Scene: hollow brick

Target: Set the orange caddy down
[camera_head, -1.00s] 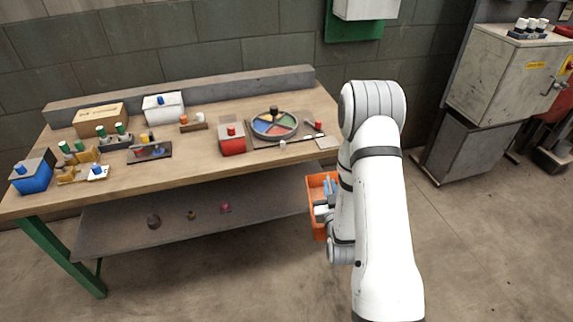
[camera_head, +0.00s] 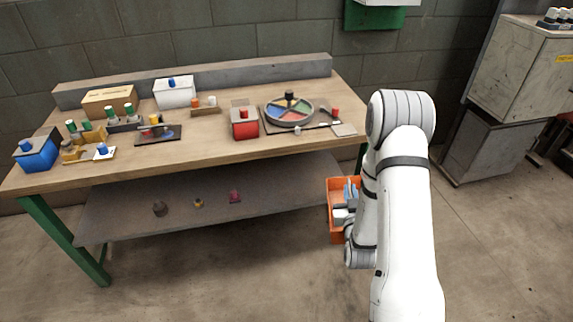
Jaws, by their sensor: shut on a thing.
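The orange caddy (camera_head: 334,222) shows at the right of the workbench, beside its right front corner and below the height of the bench top. Light blue and grey items show inside it. My gripper (camera_head: 347,216) is at the caddy and shut on it; my white arm hides the caddy's right side and most of the gripper. The caddy looks upright and off the floor, but its exact height is hard to tell.
The workbench (camera_head: 205,133) holds a color wheel (camera_head: 289,110), a red box (camera_head: 244,122), a blue box (camera_head: 36,154) and several small parts. Its lower shelf (camera_head: 280,185) has a few small objects. A grey cabinet (camera_head: 520,75) stands at right. Floor in front is clear.

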